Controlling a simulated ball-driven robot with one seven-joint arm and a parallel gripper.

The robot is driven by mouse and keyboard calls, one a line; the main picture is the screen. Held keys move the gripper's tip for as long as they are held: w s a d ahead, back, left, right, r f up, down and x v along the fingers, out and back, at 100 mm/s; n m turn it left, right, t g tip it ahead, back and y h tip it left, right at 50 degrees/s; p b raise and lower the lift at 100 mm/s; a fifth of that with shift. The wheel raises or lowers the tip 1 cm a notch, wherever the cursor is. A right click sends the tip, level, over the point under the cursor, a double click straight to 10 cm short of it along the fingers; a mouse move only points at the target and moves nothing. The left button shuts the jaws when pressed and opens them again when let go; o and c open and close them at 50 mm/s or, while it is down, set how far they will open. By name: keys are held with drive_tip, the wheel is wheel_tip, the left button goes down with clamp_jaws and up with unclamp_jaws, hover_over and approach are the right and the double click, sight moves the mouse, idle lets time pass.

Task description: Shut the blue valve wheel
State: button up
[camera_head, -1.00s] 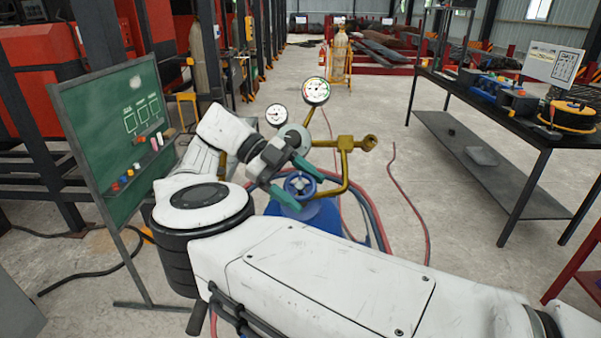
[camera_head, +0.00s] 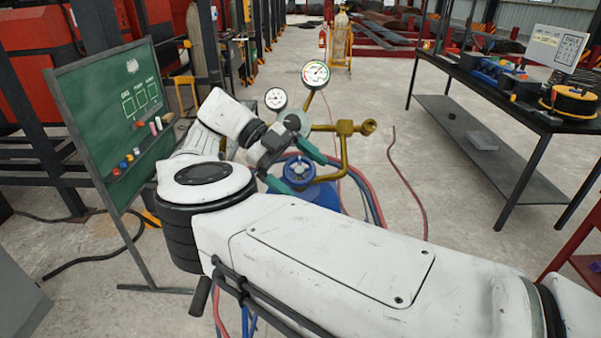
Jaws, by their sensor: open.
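The blue valve wheel (camera_head: 299,170) sits on top of a blue cylinder (camera_head: 318,192), mostly hidden below by my arm. My gripper (camera_head: 306,173) has two green fingers spread apart, one on the near left side of the wheel and one on its far right side. The wheel shows between the fingers. I cannot tell whether either finger touches it. A brass pipe (camera_head: 345,155) with two round gauges rises just right of and behind the gripper. The white-faced larger gauge (camera_head: 315,74) stands above, the smaller gauge (camera_head: 275,98) to its left.
A green chalkboard (camera_head: 105,110) on a stand is at the left. A black workbench (camera_head: 490,105) with tools stands at the right. Red and blue hoses (camera_head: 372,205) run beside the cylinder. Open concrete floor (camera_head: 440,190) lies between cylinder and bench.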

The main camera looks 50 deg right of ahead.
sight(300, 170)
drive_tip(key=shift+r, duration=0.1)
drive_tip(key=shift+r, duration=0.35)
wheel_tip(300, 170, up, 2)
drive_tip(key=shift+r, duration=0.2)
drive_tip(key=s+a+r+b, duration=0.3)
drive_tip(key=s+r, duration=0.6)
drive_tip(key=s, duration=0.4)
drive_tip(key=shift+s+a+r, duration=0.2)
drive_tip(key=shift+a+r, duration=0.15)
drive_tip(key=shift+a, duration=0.1)
